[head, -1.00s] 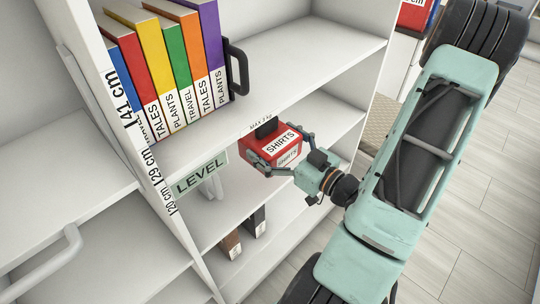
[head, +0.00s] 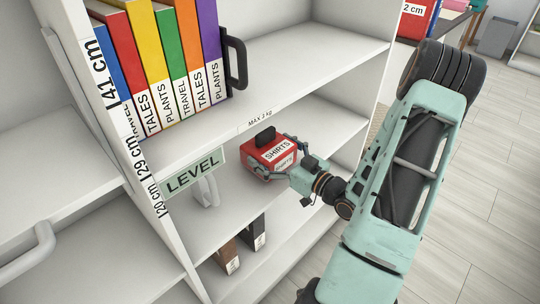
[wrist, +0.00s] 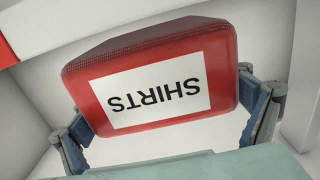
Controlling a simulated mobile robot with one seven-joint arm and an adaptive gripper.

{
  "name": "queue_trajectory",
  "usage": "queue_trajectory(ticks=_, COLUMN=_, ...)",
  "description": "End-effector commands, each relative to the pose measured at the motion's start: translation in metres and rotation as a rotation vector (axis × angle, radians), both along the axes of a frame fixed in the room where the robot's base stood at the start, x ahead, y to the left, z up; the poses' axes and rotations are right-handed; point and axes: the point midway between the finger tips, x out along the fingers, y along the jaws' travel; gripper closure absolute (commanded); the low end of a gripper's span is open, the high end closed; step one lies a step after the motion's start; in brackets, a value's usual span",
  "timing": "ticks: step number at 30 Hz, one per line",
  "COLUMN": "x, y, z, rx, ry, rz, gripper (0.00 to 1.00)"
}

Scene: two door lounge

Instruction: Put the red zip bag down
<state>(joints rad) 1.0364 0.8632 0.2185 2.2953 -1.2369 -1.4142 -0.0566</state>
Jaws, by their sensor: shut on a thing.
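The red zip bag (head: 268,156) has a black handle on top and white labels reading SHIRTS. It is inside the middle shelf bay of the white shelf unit, close above or on the shelf board (head: 225,215); I cannot tell whether it touches. My gripper (head: 281,158) is shut on the bag, with a finger at each side. In the wrist view the bag (wrist: 155,80) fills the middle, its label upside down, and my gripper's fingers (wrist: 163,118) press its left and right sides. The underside of the bag is hidden.
Books (head: 165,65) with a black bookend (head: 235,62) stand on the shelf above. A LEVEL sign (head: 192,171) and a white hook-like piece (head: 207,191) are at the left. Dark binders (head: 252,233) stand on the shelf below. The middle shelf has free room around the bag.

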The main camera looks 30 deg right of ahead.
Motion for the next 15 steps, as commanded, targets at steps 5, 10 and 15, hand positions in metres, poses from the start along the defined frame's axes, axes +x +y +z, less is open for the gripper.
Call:
queue_trajectory(ticks=5, x=0.0001, y=-0.0003, z=-0.0098, rx=-0.002, ry=-0.004, rz=0.000, gripper=0.42)
queue_trajectory(ticks=10, x=0.0000, y=-0.0003, z=-0.0100, rx=-0.002, ry=-0.004, rz=0.000, gripper=0.42)
queue_trajectory(ticks=15, x=-0.0002, y=-0.0003, z=-0.0129, rx=-0.002, ry=-0.002, rz=0.000, gripper=0.00)
